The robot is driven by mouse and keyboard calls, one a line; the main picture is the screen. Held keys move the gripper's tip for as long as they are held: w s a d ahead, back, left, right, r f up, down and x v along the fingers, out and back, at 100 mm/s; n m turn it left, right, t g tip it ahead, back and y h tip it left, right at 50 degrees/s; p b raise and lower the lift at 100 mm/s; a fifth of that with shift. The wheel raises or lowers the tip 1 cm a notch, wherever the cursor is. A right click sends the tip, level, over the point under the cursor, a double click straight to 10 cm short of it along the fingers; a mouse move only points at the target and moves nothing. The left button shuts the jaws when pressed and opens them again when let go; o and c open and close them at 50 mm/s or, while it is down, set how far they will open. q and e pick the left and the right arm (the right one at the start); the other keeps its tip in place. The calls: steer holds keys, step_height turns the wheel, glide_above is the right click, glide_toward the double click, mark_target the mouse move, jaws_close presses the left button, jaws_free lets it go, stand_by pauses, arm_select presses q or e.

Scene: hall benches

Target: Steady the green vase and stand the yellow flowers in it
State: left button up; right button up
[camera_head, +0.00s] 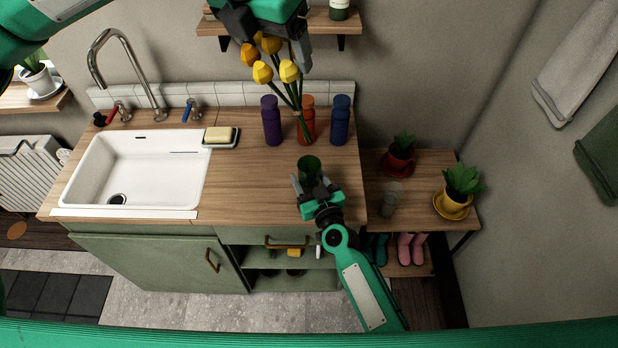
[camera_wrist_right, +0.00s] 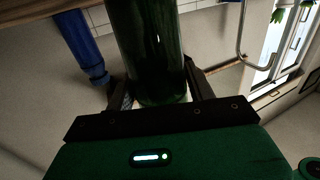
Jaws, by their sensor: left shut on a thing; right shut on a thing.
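The green vase (camera_head: 310,168) is a dark green glass cylinder standing upright near the front right of the wooden counter. My right gripper (camera_head: 317,192) is shut around it from the front; in the right wrist view the vase (camera_wrist_right: 146,50) lies between the two fingers. The yellow flowers (camera_head: 288,72) have several yellow-orange heads on long green stems. My left gripper (camera_head: 272,36) is shut on them at the top of the head view. The stems slant down to the right, their lower ends above and behind the vase, apart from it. The exact grip on the stems is hidden.
Purple (camera_head: 271,120), orange (camera_head: 308,108) and blue (camera_head: 340,120) bottles stand behind the vase. A soap dish (camera_head: 236,142) and white sink (camera_head: 140,165) are to the left. A wall shelf (camera_head: 335,20) is beside my left gripper. A lower plant bench (camera_head: 425,165) stands right.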

mark_target(262, 82)
arm_select(q)
step_height(262, 82, down, 13)
stand_by(1.5)
steer(key=o, duration=1)
steer(key=shift+o, duration=0.2)
steer(key=v, duration=1.2)
arm_select(e)
steer(key=o, duration=1.3)
